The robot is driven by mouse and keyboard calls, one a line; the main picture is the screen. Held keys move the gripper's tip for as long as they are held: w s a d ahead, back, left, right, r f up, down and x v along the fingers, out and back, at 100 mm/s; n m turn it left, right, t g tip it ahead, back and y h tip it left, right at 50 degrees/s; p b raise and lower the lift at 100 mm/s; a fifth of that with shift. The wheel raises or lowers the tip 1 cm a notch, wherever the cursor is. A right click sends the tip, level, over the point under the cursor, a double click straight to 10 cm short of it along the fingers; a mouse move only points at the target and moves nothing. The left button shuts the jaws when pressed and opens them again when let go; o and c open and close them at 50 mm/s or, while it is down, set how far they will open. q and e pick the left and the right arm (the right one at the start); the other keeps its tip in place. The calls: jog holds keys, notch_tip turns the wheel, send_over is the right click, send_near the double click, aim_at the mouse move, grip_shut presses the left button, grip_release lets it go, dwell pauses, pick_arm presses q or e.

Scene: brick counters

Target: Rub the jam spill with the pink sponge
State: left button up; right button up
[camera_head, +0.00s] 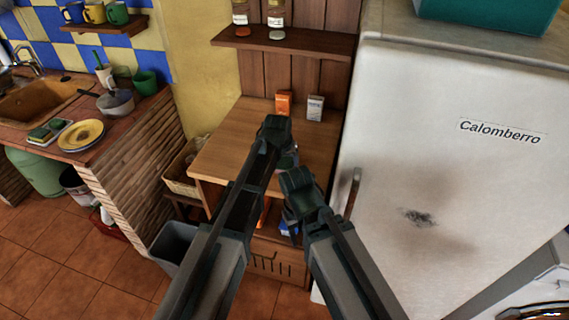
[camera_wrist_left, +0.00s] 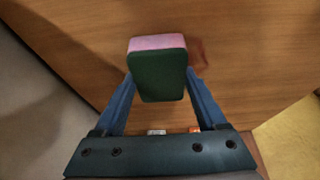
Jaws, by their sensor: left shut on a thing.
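The pink sponge (camera_wrist_left: 157,43) has a dark green face turned to the left wrist camera. My left gripper (camera_wrist_left: 160,82) is shut on it, with a blue finger at each side. The sponge is over the wooden counter top; I cannot tell if it touches it. The jam spill (camera_wrist_left: 198,54) shows as a reddish patch just right of the sponge, partly hidden by it. In the head view my left gripper (camera_head: 286,157) is over the small wooden counter (camera_head: 232,140), mostly hidden by my own arm; the sponge and spill cannot be made out there. My right gripper's fingers do not show.
An orange box (camera_head: 283,103) and a white box (camera_head: 315,108) stand at the counter's back. A shelf (camera_head: 300,43) with jars hangs above. The white fridge (camera_head: 450,120) with a dark smudge is close on the right. A basket (camera_head: 180,172) is left of the counter.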

pick_arm(q)
jog(key=shift+w+d+f, duration=0.1)
jog(key=shift+w+d, duration=0.2)
jog(key=shift+w, duration=0.55)
jog(key=shift+w+d, duration=0.25)
jog(key=shift+w, duration=0.6)
jog(key=shift+w+a, duration=0.3)
jog(key=shift+a, duration=0.6)
jog(key=shift+s, duration=0.15)
jog(key=shift+s+a+f, duration=0.1)
jog(key=shift+s+a, duration=0.2)
jog(key=shift+s, duration=0.6)
jog(key=shift+s+a, duration=0.25)
jog(key=shift+s, duration=0.65)
